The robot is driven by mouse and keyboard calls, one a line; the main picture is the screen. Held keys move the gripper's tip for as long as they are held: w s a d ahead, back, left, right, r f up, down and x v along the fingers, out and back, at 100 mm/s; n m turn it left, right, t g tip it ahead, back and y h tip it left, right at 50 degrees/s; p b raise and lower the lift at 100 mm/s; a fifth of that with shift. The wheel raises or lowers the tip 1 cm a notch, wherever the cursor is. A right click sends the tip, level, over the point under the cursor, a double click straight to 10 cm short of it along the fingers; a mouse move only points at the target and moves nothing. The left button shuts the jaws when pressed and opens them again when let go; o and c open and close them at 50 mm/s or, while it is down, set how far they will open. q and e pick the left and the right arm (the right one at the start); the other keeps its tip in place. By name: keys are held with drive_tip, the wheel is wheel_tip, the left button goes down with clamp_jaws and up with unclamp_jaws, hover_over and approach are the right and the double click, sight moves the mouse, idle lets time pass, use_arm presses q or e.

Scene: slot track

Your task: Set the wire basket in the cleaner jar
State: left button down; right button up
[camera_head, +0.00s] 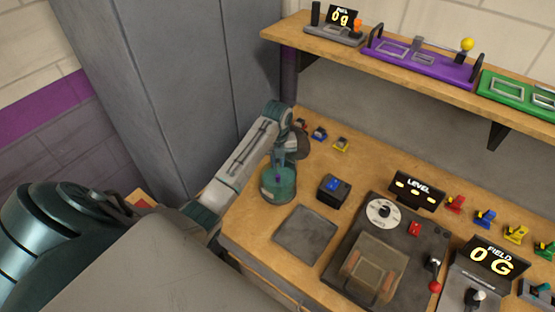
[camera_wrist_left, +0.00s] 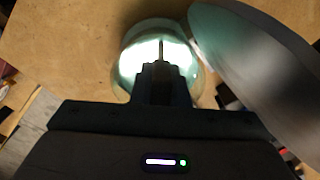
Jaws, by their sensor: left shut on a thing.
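The cleaner jar (camera_head: 280,190) is a round teal vessel standing near the left end of the wooden bench. It also shows in the left wrist view (camera_wrist_left: 130,65), with a bright interior. My left gripper (camera_head: 279,158) points down over the jar's mouth, its fingers shut. In the left wrist view, a thin upright piece (camera_wrist_left: 162,48) shows at the fingertips (camera_wrist_left: 162,66), in front of the bright interior. It looks like the wire basket's handle. The basket's body is not clear, and I cannot tell how deep it sits or whether it touches the jar.
A small black box with a blue top (camera_head: 333,190) and a grey square pad (camera_head: 305,234) are to the right. A console (camera_head: 375,265) stands farther right. A shelf (camera_head: 400,73) runs above the bench.

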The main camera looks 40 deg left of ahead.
use_arm(q)
drive_tip(key=shift+f, duration=0.1)
use_arm(e)
drive_tip(key=shift+r, duration=0.1)
idle(0.3)
use_arm(q)
drive_tip(key=c, duration=1.5)
unclamp_jaws()
drive_tip(key=shift+o, duration=0.9)
drive_tip(key=shift+s, duration=0.1)
use_arm(e)
drive_tip(key=shift+a, duration=0.3)
